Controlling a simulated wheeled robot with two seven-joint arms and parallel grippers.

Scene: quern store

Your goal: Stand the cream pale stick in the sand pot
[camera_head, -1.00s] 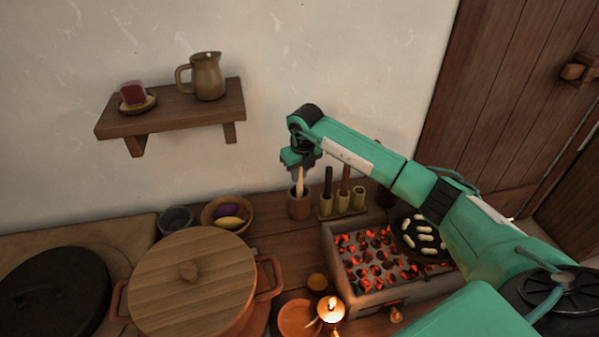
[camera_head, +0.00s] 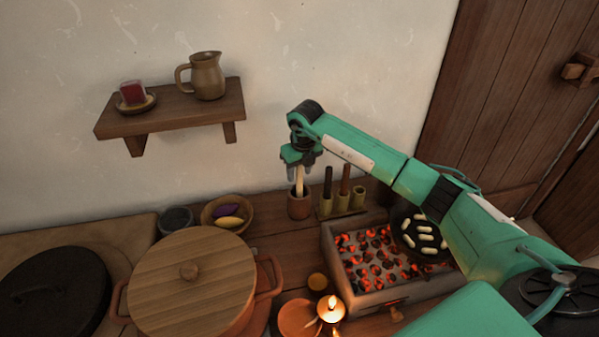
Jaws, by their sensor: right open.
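The cream pale stick (camera_head: 299,182) stands nearly upright with its lower end inside a reddish-brown pot (camera_head: 299,208) on the counter by the wall. I take this to be the sand pot; any sand inside is hidden. My right gripper (camera_head: 300,175) is directly above the pot, pointing down. Its fingers are open on either side of the stick's upper part, and the stick's top is hidden by the gripper. My left gripper is not in view.
A stand of small cups holds a dark stick (camera_head: 328,182) and a brown stick (camera_head: 345,180) just right of the pot. A glowing coal brazier (camera_head: 342,283), a pan (camera_head: 402,222) and a lit candle (camera_head: 331,311) are nearer. A lidded pot (camera_head: 215,270) and bowl (camera_head: 208,211) stand left.

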